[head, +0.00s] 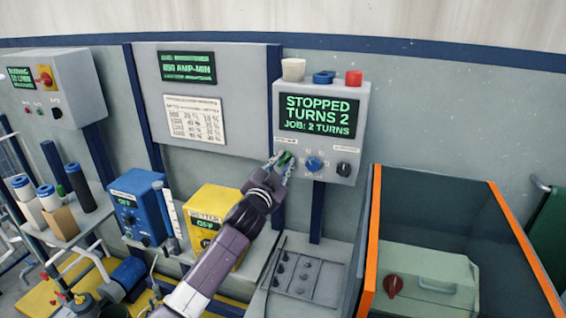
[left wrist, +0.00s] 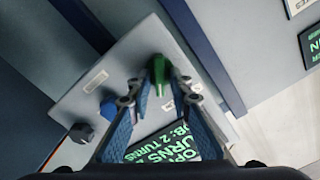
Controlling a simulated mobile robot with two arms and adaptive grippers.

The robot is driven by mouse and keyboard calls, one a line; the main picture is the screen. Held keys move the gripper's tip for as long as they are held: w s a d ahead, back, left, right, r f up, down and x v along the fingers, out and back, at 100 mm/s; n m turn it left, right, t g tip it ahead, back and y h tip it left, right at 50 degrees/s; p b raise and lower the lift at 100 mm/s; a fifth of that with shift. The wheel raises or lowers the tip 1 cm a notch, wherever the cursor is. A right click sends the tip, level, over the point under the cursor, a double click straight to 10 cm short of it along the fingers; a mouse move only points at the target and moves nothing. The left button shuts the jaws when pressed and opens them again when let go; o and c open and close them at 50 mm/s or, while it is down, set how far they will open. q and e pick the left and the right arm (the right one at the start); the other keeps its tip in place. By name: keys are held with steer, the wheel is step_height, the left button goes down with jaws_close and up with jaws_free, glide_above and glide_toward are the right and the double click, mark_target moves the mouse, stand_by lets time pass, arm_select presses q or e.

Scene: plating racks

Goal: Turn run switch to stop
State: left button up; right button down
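A grey control box (head: 318,128) on the wall has a lit display (head: 319,115) reading "STOPPED TURNS 2 JOB: 2 TURNS". Along its lower front are a green switch (head: 285,158), a blue knob (head: 313,164) and a black knob (head: 343,169). My left gripper (head: 281,163) is at the green switch. In the left wrist view, the fingers of my left gripper (left wrist: 160,92) are apart, with the green switch (left wrist: 158,70) between their tips and gaps on both sides. The switch's label is too small to read. My right gripper is not in view.
A white cup (head: 293,69), a blue item (head: 324,77) and a red item (head: 353,78) stand on the box. Blue (head: 135,205) and yellow (head: 207,209) units stand left of my arm. An orange-edged enclosure (head: 374,215) stands at the right.

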arm_select(q)
jaws_close()
steer(key=shift+n, duration=0.5)
steer(key=shift+n+b, duration=0.3)
steer(key=shift+n, duration=0.7)
steer(key=n, duration=0.3)
steer(key=shift+a+n, duration=0.15)
steer(key=shift+n, duration=0.25)
steer(key=n, duration=0.3)
steer(key=shift+w+a+n, duration=0.1)
steer(key=shift+a+n, duration=0.05)
steer(key=shift+n, duration=1.85)
